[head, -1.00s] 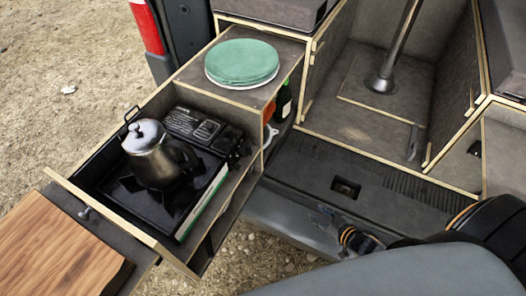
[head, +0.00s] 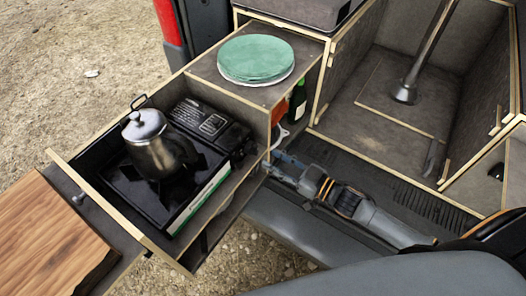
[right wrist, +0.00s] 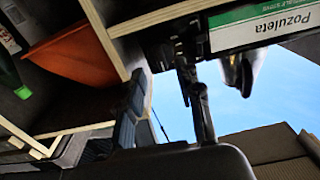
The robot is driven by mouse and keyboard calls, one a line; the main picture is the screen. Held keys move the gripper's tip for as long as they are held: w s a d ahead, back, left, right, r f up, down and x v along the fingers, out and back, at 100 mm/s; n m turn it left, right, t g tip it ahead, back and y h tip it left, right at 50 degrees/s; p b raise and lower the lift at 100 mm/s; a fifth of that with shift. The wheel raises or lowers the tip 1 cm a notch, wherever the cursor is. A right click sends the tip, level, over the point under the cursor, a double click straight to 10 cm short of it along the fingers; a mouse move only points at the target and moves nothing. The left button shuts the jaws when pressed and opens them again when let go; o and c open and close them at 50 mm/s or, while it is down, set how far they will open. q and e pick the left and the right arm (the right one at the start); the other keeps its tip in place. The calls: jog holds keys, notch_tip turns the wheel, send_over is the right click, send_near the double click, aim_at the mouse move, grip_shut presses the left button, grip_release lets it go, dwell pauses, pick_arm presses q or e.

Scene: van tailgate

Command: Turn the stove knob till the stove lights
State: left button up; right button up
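The black camping stove (head: 138,198) sits in the pulled-out drawer, with a metal kettle (head: 152,150) on it. I see no flame; the kettle hides the burner. The dark stove knob (head: 240,151) is at the stove's right end, small and hard to make out. My right gripper (head: 271,163) is just right of the drawer's side, near the knob and apart from it. In the right wrist view its two fingers (right wrist: 163,88) are spread with nothing between them. The stove's green label (right wrist: 262,28) shows upside down there, beside dark parts of the stove. My left gripper is out of view.
The drawer's wooden side edge (head: 222,188) runs between the stove and my right arm. A cabinet with green plates (head: 256,59) stands behind. A green bottle (head: 298,98) and an orange item (head: 278,108) are in the opening beside it. A cutting board (head: 42,235) lies at left.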

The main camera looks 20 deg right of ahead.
aim_at(257, 152)
jog(key=shift+x, duration=2.35)
grip_shut()
